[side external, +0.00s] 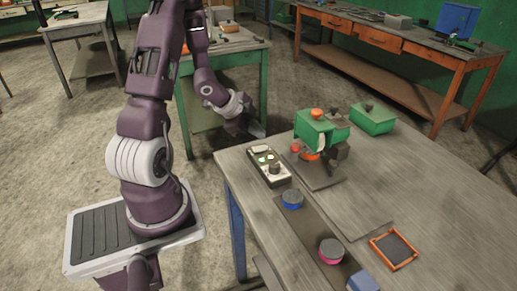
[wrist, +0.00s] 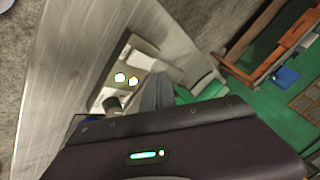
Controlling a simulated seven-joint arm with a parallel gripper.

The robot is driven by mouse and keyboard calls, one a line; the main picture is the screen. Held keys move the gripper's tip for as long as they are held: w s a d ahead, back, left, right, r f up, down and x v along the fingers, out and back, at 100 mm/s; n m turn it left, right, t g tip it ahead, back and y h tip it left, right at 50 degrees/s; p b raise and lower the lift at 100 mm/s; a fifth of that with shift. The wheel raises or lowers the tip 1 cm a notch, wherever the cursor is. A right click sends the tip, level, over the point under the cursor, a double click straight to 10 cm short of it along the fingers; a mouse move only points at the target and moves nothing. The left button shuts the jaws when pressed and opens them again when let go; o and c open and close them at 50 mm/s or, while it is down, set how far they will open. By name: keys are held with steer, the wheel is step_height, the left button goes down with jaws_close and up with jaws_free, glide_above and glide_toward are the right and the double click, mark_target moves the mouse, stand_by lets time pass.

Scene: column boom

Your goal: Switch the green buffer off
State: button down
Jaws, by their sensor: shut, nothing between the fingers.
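The green buffer (side external: 312,128) appears to be the green machine with an orange knob on top, standing on a dark plate at the far side of the grey table (side external: 235,170). A pale control box (side external: 268,168) with lit buttons and a black knob sits to its left; it also shows in the wrist view (wrist: 122,78). My gripper (side external: 256,130) is shut and empty, raised beyond the table's far left edge, left of the buffer and apart from it. In the wrist view the grey fingers (wrist: 158,92) lie just right of the control box. Part of the green machine shows behind them.
A second green box (side external: 372,118) stands right of the buffer. The table's right side is clear. Other workbenches stand behind.

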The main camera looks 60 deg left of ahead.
mark_target(264, 146)
steer(key=shift+s+f, duration=0.15)
steer(key=shift+f, duration=1.05)
stand_by(1.1)
steer(key=shift+f, duration=0.25)
steer(key=shift+s+f, duration=0.1)
steer(key=shift+f, duration=0.05)
stand_by(0.4)
stand_by(0.3)
steer(key=shift+w+r, duration=0.2)
steer(key=shift+r, duration=0.35)
steer(key=shift+w+r, duration=0.2)
steer(key=shift+r, duration=1.05)
steer(key=shift+w+r, duration=0.15)
steer(key=shift+r, duration=1.05)
